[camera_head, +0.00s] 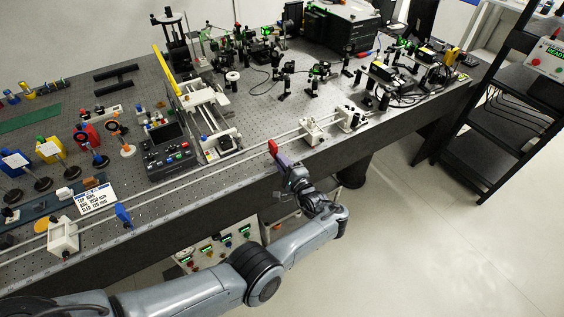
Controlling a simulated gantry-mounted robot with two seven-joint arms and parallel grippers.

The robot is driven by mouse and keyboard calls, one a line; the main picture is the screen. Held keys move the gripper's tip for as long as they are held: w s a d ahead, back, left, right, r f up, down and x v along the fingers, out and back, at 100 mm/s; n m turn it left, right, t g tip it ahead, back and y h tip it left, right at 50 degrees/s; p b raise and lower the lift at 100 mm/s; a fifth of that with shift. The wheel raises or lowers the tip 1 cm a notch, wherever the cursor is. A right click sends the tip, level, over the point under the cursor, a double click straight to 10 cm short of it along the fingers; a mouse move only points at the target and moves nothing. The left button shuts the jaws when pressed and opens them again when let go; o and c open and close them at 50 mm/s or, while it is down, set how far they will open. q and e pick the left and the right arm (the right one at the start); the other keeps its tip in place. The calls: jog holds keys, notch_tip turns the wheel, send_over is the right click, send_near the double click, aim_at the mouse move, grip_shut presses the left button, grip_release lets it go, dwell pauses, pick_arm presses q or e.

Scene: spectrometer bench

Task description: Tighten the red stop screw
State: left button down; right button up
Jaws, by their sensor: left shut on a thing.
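The red stop (273,147) shows at the long rail along the bench's front edge, just beyond the tip of my left gripper. My left gripper (282,164) reaches up from the front of the bench and is shut at the near side of the red stop. The stop's screw is too small and too covered by the fingers to make out, so I cannot tell how far in it sits. My right gripper is not in view.
The rail (180,188) runs along the bench's front edge. A blue stop (123,214) and a white carriage (63,236) are at left; white mounts (312,132) stand right of the red stop. A control box (168,157) sits behind the rail. Open floor lies right.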

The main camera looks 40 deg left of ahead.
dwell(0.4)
pick_arm(q)
jog(key=c, duration=1.1)
grip_release()
jog(key=shift+a, duration=0.1)
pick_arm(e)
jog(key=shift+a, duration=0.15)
